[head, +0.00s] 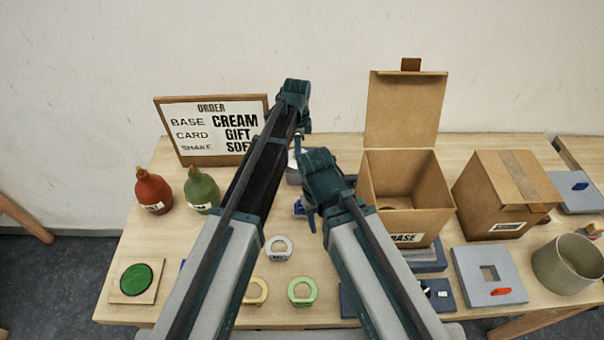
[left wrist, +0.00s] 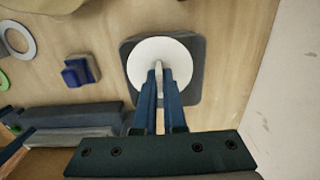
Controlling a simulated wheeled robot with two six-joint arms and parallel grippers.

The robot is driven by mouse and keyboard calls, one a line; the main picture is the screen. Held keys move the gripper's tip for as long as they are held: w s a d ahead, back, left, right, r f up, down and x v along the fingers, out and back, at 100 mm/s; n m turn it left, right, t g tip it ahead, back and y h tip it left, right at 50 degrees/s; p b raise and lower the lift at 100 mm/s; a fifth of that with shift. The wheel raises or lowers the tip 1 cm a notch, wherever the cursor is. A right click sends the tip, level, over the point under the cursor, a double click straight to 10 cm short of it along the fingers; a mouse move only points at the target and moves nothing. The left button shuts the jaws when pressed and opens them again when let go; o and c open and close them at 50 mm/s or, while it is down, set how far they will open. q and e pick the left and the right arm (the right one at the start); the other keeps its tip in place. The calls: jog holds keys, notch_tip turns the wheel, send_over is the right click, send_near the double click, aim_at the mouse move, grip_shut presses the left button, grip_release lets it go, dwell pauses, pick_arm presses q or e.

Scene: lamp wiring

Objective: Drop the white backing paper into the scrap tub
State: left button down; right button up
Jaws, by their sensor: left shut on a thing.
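In the left wrist view, a round white disc, which looks like the white backing paper (left wrist: 176,50), lies over a dark grey square pad (left wrist: 190,97). My left gripper (left wrist: 159,72) has its fingers close together on a small pale tab at the middle of the disc. Whether the disc is lifted off the pad is unclear. In the head view my left gripper (head: 296,110) is at the back of the table, its fingertips hidden. My right gripper (head: 313,195) is near the table's middle, its jaw gap unclear. The scrap tub, probably the grey-olive round tub (head: 566,265), stands at the far right.
An open cardboard box (head: 405,190) and a second box (head: 505,195) stand right of my arms. An order board (head: 212,130), a red bottle (head: 153,190) and a green bottle (head: 201,190) stand left. Coloured rings (head: 302,291) lie in front. A grey square-holed plate (head: 480,290) lies near the tub.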

pick_arm(q)
jog(key=shift+f, duration=0.45)
pick_arm(e)
jog(key=shift+f, duration=0.45)
pick_arm(q)
jog(key=c, duration=0.9)
grip_release()
jog(key=shift+r, duration=0.15)
pick_arm(e)
jog(key=shift+r, duration=0.1)
pick_arm(q)
notch_tip(320, 180, up, 14)
jog(key=p, duration=1.3)
jog(key=shift+f+p, duration=0.2)
jog(key=shift+p, duration=0.15)
pick_arm(e)
notch_tip(320, 180, up, 14)
jog(key=shift+f, duration=0.2)
